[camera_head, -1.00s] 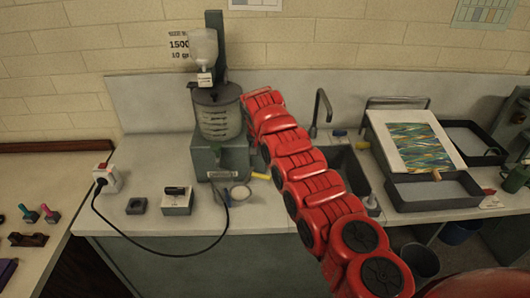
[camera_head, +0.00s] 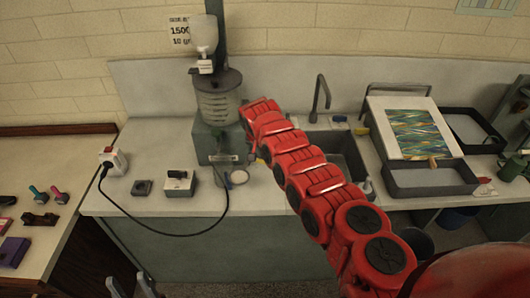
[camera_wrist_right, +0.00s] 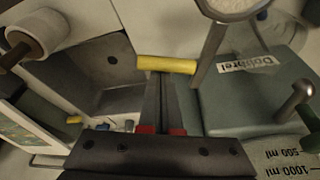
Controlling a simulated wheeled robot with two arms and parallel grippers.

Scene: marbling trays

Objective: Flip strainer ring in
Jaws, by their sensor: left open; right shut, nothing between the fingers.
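In the right wrist view a pale disc in a grey ring (camera_wrist_right: 228,10), perhaps the strainer ring, is cut by the top edge. A yellow bar (camera_wrist_right: 167,64) lies just beyond the fingertips of my right gripper (camera_wrist_right: 160,80); I cannot tell whether they touch. The right gripper is shut and empty. In the head view the pale disc (camera_head: 238,177) sits low at the front of the grey mixing machine (camera_head: 220,145). My right arm hides the right gripper there. My left gripper (camera_head: 129,287) is open and empty at the bottom left edge, apart from everything.
A sink (camera_head: 343,150) with a tall tap (camera_head: 320,95) is right of the machine. Farther right are a marbled sheet (camera_head: 418,132) and a grey tray (camera_head: 430,188). A black cable (camera_head: 165,233) crosses the counter front from a socket block (camera_head: 113,160).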

